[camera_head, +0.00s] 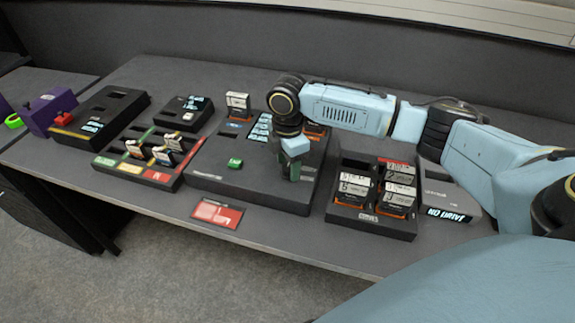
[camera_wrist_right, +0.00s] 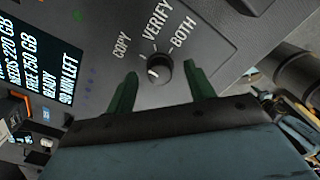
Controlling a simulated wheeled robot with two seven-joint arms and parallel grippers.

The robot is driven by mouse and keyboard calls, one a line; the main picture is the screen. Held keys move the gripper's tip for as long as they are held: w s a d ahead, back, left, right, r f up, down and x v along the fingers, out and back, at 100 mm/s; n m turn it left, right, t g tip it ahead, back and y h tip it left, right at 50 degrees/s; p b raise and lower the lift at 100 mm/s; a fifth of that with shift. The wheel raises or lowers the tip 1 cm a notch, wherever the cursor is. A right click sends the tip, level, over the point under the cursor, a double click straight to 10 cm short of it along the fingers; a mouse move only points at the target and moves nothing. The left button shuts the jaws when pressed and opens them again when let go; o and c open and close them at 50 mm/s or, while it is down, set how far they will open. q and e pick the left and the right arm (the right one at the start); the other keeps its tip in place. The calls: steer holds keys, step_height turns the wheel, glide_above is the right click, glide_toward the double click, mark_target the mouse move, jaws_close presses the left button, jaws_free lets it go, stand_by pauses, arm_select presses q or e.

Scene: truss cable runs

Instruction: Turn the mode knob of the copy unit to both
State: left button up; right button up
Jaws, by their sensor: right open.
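The copy unit (camera_head: 215,178) is the wide dark box in the middle of the table, with a lit screen that shows "READY" in the right wrist view. Its mode knob (camera_wrist_right: 160,68) is small, round and black, with the words COPY, VERIFY and BOTH around it. A pale mark shows on the knob's lower left; I cannot tell which word the knob is set to. My right gripper (camera_head: 291,173) points down over the unit's right part, its green fingers open on either side of the knob. Contact is unclear. The head view hides the knob behind the gripper. My left gripper is out of view.
A dark tray with several labelled cards (camera_head: 339,208) stands to the right, beside a grey box (camera_head: 442,190). A colour-marked card rack (camera_head: 150,175) stands to the left. A red card (camera_head: 217,213) lies near the front edge.

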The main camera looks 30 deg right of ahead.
steer(key=shift+f, duration=0.35)
steer(key=c, duration=1)
steer(key=shift+a+r+p, duration=0.1)
steer(key=shift+p, duration=0.4)
steer(key=m+p, duration=1)
steer(key=p, duration=0.4)
steer(key=shift+r, duration=0.1)
steer(key=m+p, duration=0.3)
steer(key=m, duration=0.1)
steer(key=shift+m+p, duration=0.3)
steer(key=shift+p, duration=0.1)
steer(key=shift+m+p, duration=0.95)
steer(key=shift+m, duration=0.65)
steer(key=shift+f+m, duration=0.2)
steer(key=shift+m, duration=0.1)
